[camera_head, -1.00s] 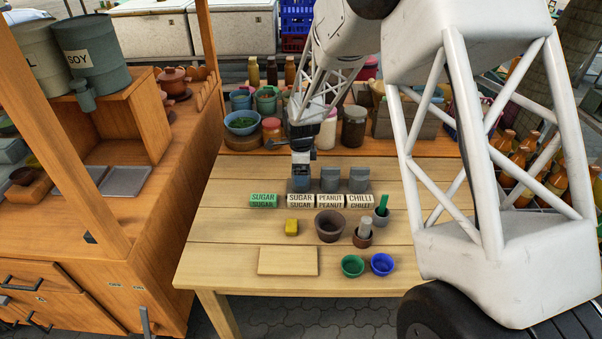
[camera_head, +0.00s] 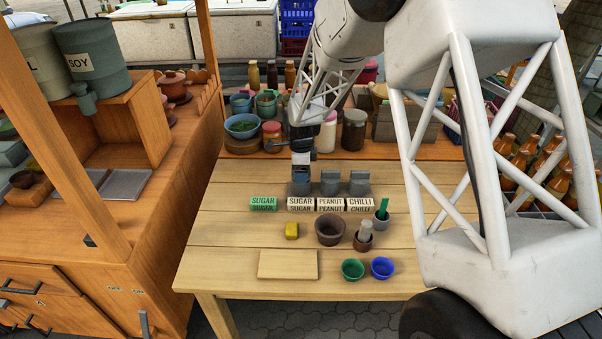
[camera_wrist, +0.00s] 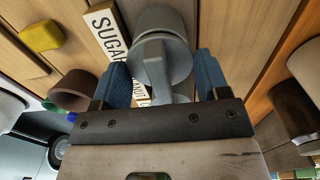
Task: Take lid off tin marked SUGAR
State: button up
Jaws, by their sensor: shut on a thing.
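A grey tin stands behind the white SUGAR label (camera_head: 300,203) at the left end of a row of similar tins. My gripper (camera_head: 301,180) points down over this tin and largely hides it in the head view. In the wrist view, the blue fingers of my gripper (camera_wrist: 164,78) lie on both sides of the grey lid (camera_wrist: 172,60) with its raised handle, and are shut on it. The SUGAR label (camera_wrist: 106,38) shows beside it there. I cannot tell whether the lid is clear of the tin.
Two more tins (camera_head: 330,184) (camera_head: 359,184) stand right of my gripper, behind PEANUT and CHILLI labels. Jars crowd behind.

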jog(key=r, duration=0.2)
jog(key=shift+s+r, duration=0.3)
jog(key=shift+r, duration=0.05)
jog(key=s+d+r, duration=0.1)
jog(key=s+d, duration=0.3)
jog(key=s, duration=1.1)
jog(key=shift+r, duration=0.15)
jog(key=n, duration=0.1)
send_over(303, 263)
notch_tip(303, 263, down, 4)
jog(key=shift+f, duration=0.1)
jog(key=shift+f, duration=0.1)
dwell(0.3)
jog(key=shift+f, duration=2.7)
